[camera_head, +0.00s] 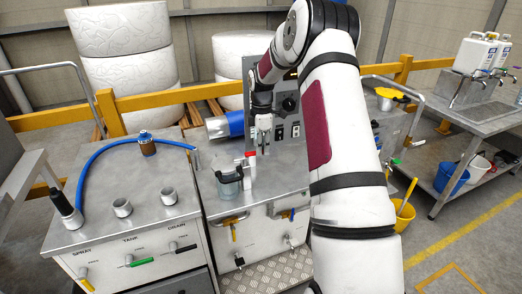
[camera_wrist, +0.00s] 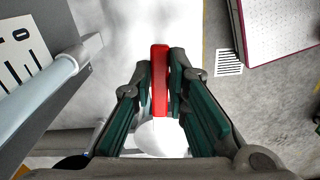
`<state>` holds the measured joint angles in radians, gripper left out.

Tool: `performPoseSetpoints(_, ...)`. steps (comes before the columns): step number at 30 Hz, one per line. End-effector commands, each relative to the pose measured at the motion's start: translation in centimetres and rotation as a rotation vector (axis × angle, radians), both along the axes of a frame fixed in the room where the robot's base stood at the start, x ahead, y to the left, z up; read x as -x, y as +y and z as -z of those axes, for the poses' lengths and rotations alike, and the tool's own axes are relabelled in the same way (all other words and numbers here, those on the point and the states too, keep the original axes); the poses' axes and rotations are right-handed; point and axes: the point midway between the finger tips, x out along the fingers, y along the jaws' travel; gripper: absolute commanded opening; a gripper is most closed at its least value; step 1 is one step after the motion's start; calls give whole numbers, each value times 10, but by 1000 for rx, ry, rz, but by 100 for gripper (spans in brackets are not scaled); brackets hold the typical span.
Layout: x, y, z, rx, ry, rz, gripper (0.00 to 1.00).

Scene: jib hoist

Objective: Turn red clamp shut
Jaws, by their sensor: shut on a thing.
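The red clamp handle (camera_wrist: 160,85) stands upright between the two green-padded fingers of my gripper (camera_wrist: 161,62) in the wrist view. The fingers are shut on it, one on each side. In the head view my gripper (camera_head: 261,148) points down over the middle steel bench, and a small red part (camera_head: 250,155) shows just left of its fingers. The clamp's lower part is mostly hidden, so its turn angle cannot be told.
A clear jar with a dark collar (camera_head: 229,180) stands on the bench close by. A grey control panel (camera_head: 285,105) and a blue cylinder (camera_head: 236,123) are behind. The left bench (camera_head: 130,245) carries a blue hose (camera_head: 100,158) and metal cups.

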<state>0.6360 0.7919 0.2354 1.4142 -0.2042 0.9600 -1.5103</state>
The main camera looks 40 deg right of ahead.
Motion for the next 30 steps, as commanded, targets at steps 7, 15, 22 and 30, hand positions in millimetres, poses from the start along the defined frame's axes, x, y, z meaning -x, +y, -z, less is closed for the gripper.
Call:
performPoseSetpoints(7, -7, -3, 0, 2, -2, -105, 0)
performPoseSetpoints(15, -9, -3, -1, 1, -3, -146, 0)
performPoseSetpoints(22, -9, -3, -1, 1, -3, -149, 0)
performPoseSetpoints(30, -9, -3, -1, 1, -3, -148, 35)
